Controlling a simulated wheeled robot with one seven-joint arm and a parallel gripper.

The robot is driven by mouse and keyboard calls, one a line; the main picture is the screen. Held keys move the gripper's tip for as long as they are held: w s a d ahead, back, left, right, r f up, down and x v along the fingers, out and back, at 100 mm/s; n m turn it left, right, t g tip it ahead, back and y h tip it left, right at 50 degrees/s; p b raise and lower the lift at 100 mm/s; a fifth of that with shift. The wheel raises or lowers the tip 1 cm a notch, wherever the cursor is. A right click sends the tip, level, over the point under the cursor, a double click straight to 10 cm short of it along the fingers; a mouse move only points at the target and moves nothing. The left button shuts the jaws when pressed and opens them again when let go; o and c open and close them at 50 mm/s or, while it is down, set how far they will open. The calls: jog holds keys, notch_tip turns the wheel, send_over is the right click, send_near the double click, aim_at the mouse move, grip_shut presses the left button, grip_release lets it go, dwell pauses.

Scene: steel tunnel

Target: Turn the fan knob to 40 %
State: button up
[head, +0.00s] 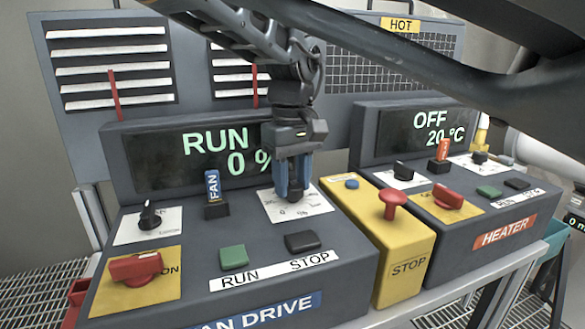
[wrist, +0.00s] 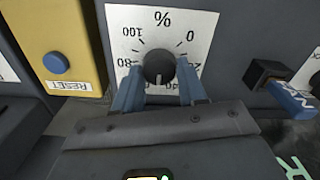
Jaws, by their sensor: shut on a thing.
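The fan knob (wrist: 158,64) is a round black dial knob on a white scale plate (wrist: 205,30) marked % with numbers from 0 to 100. A pale mark shows on the knob's lower side in the wrist view; its exact reading is unclear. My gripper (wrist: 160,80) has its blue fingers on either side of the knob and is shut on it. In the head view my gripper (head: 293,188) points down over the plate (head: 270,210) and hides most of the knob. The fan display (head: 208,150) reads RUN and 0 %.
The blue FAN tag (head: 213,186) stands left of my gripper. Green RUN (head: 233,257) and dark STOP (head: 302,242) buttons lie in front. A yellow box with a red stop button (head: 393,203) and blue RESET button (head: 351,184) is to the right, beside the heater panel (head: 480,245).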

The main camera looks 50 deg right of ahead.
jog(key=shift+a+m+p, duration=0.1)
jog(key=shift+m+p, duration=0.2)
jog(key=shift+r+p, duration=0.1)
jog(key=shift+p, duration=0.25)
jog(key=shift+o, duration=0.8)
jog(key=m+p, duration=0.2)
jog(key=shift+r+m, duration=0.15)
jog(key=shift+m, duration=0.15)
jog(key=shift+m+p, duration=0.5)
jog(key=shift+c, duration=0.8)
jog(key=shift+s+d+m+p, duration=0.1)
jog(key=shift+d+m+p, duration=0.15)
jog(key=shift+m+p, duration=0.15)
jog(key=m+p, duration=0.2)
jog(key=m, duration=0.3)
jog(key=shift+p, duration=0.35)
jog(key=m, duration=0.4)
jog(key=m+p, duration=0.1)
jog(key=m, duration=0.1)
jog(key=shift+s+f, duration=0.15)
jog(key=shift+f, duration=0.15)
jog(key=m, duration=0.5)
jog(key=shift+a, duration=0.1)
jog(key=shift+m+b, duration=0.3)
